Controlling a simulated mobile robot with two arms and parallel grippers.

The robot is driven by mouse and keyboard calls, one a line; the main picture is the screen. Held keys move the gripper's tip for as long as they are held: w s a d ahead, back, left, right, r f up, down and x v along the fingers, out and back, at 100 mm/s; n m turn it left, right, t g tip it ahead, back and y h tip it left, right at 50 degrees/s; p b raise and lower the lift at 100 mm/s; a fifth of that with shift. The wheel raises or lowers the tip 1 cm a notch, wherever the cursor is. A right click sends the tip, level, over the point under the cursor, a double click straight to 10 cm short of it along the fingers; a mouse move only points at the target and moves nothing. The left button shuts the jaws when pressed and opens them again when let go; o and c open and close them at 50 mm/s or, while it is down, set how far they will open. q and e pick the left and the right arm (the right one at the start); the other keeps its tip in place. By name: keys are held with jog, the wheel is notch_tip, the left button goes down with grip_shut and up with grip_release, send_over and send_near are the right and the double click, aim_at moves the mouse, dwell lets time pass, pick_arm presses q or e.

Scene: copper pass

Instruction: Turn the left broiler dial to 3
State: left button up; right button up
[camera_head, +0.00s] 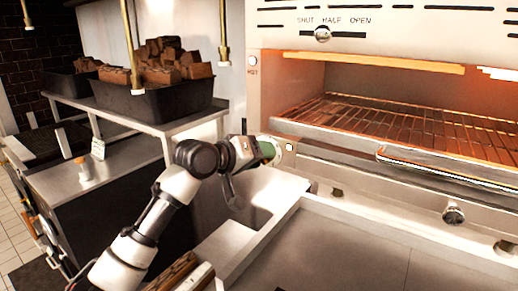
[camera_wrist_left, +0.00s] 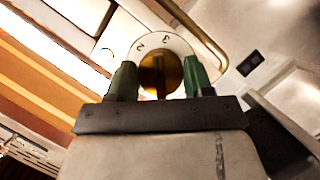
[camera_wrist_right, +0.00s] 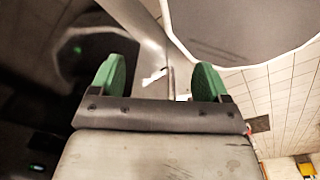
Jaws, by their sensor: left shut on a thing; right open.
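The left broiler dial (camera_wrist_left: 158,70) is a round brass knob on a white plate with black numbers, on the broiler's front. My left gripper (camera_wrist_left: 162,80) is shut on the knob, with a green fingertip on each side. In the head view my left gripper (camera_head: 267,151) reaches the dial's pale plate (camera_head: 287,151) and hides most of the knob. My right gripper (camera_wrist_right: 160,80) is open and empty in the right wrist view; it is outside the head view.
The broiler's rack (camera_head: 400,118) glows orange inside its opening, with a metal handle bar (camera_head: 440,165) below it. Another knob (camera_head: 453,215) sits farther right on the front. A steel counter (camera_head: 340,250) lies below. Black bins of wood chunks (camera_head: 150,103) stand on a shelf at left.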

pick_arm(q)
jog(key=shift+m+y+p, duration=0.6)
jog(key=shift+m+p, duration=0.05)
jog(key=shift+m, duration=0.15)
jog(key=shift+f, duration=0.1)
jog(key=o, duration=0.9)
jog(key=b+v, duration=0.3)
jog(key=v, duration=0.7)
jog(key=shift+s+a, duration=0.2)
jog(key=shift+s, duration=0.2)
